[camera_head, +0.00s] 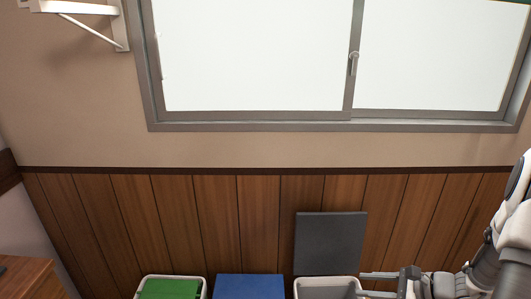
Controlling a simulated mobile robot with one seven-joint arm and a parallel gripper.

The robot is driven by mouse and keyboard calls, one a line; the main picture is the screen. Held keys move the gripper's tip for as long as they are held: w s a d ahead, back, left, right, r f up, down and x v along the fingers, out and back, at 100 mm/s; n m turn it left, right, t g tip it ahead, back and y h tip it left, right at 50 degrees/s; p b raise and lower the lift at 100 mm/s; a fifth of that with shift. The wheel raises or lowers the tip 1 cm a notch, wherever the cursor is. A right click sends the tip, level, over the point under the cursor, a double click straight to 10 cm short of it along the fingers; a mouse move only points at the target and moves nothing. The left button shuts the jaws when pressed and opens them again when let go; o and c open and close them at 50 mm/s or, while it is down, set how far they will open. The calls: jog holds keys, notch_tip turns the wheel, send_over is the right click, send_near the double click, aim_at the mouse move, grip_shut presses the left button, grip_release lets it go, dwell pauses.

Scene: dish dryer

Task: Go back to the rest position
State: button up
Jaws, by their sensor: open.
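My gripper (364,284) is at the bottom right, pointing left, with its two fingers apart and nothing seen between them. Its fingertips are at the right side of an open bin (326,281) with a light rim. I cannot tell whether they touch it. The bin's dark grey lid (330,243) stands up against the wood panelling. My arm comes in from the right edge.
A bin with a green lid (170,289) and a blue-lidded bin (250,287) stand left of the open one, both shut. A wooden cabinet (28,277) is at the lower left. A window (335,125) and a white bracket (120,25) are on the wall above.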

jog(key=s+a+r+n+g+h, duration=0.25)
jog(key=s+a+r+n, duration=0.25)
jog(key=a+r+n, duration=0.5)
jog(key=s+a+r+n+g+h, duration=0.1)
jog(key=s+a+r+n+h, duration=0.3)
jog(key=s+a+r+n, duration=0.45)
jog(key=s+d+r+n+t+h, duration=0.2)
jog(key=s+d+r+n+h, duration=0.15)
jog(key=d+r, duration=0.25)
notch_tip(320, 180, up, 18)
jog(key=p, duration=1.7)
jog(key=shift+s+d+f+m, duration=0.25)
jog(key=shift+s+d+m, duration=0.05)
jog(key=shift+s, duration=0.1)
jog(key=shift+s, duration=0.1)
